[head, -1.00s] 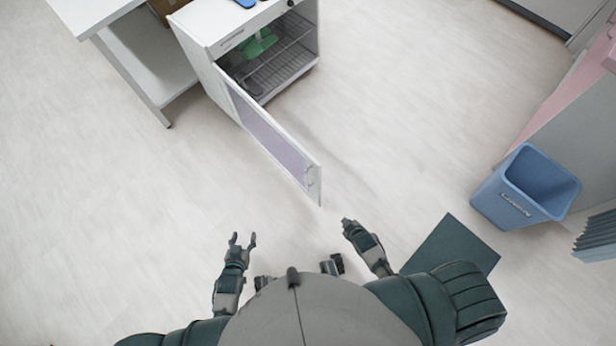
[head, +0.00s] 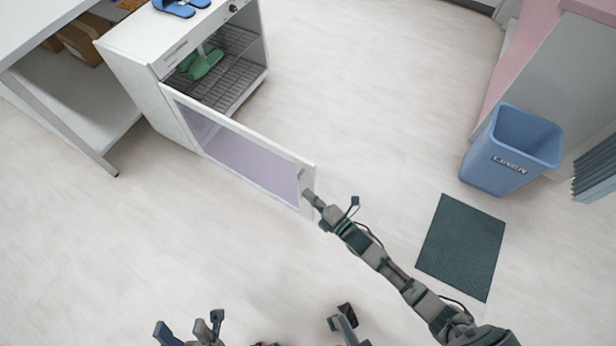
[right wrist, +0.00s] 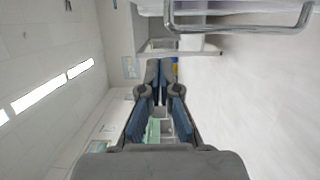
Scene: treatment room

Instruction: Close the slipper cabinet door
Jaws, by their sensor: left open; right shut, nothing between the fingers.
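The slipper cabinet (head: 140,95) is white and stands at the upper left of the head view. Its door (head: 240,158), a white frame around a pale purple panel, is swung wide open with its free end toward the lower right. Green slippers (head: 203,63) lie on a wire shelf inside. My right gripper (head: 309,194) is shut and empty at the door's free end, by the handle; I cannot tell whether it touches. The right wrist view shows its closed fingers (right wrist: 160,64). My left gripper (head: 188,325) is open and empty at the lower left, away from the door.
A white table (head: 35,30) with cardboard boxes (head: 85,38) beneath stands left of the cabinet. Blue slippers (head: 178,8) lie on the cabinet top. A blue linen bin (head: 500,165) and a dark mat (head: 462,245) are at right. The floor between is clear.

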